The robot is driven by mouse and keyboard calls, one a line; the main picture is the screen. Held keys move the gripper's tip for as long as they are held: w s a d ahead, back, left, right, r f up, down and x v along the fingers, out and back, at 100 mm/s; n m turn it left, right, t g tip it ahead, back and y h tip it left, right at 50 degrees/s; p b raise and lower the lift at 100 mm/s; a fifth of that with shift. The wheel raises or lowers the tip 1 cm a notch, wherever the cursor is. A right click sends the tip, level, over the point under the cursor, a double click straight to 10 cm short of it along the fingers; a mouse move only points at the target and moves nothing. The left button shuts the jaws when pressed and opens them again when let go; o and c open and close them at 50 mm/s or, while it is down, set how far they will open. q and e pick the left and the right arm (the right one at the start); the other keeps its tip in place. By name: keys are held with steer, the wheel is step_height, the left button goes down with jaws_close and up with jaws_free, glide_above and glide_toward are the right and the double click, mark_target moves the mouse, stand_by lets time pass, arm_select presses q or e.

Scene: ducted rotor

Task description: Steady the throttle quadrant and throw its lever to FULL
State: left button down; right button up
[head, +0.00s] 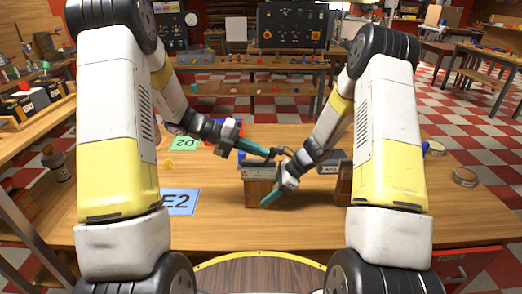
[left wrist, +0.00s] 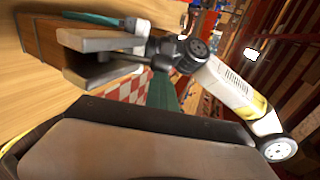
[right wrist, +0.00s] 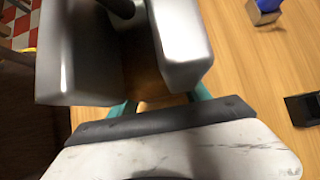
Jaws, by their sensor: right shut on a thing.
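The throttle quadrant (head: 258,192) is a wooden box with a grey metal top, standing on the table in the middle of the head view. In the left wrist view, its grey plates (left wrist: 95,42) have a dark lever (left wrist: 125,60) between them. My right gripper (head: 272,196) is shut on the quadrant's body, low on the near side; its teal fingers (right wrist: 163,102) partly show in the right wrist view. My left gripper (head: 268,152) is above the quadrant, close to the lever's dark end. Whether it touches the lever, and its jaw gap, are unclear.
Another wooden block (head: 343,184) stands to the right, partly behind my right arm. A blue E2 card (head: 180,203) and a green D2 card (head: 184,144) lie at left. A round tin (head: 465,177) is at far right. The table front is clear.

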arm_select(q)
steer(key=shift+a+f, duration=0.15)
steer(key=shift+a, duration=0.25)
steer(key=shift+s+a, duration=0.2)
steer(key=shift+s, duration=0.05)
steer(key=s+r+v, duration=0.1)
steer(key=s+v, duration=0.1)
steer(key=v, duration=1)
steer(key=shift+s+d, duration=0.2)
steer(key=shift+r, duration=0.1)
arm_select(e)
steer(key=o, duration=1.3)
steer(key=shift+d, duration=0.1)
steer(key=shift+o, duration=0.2)
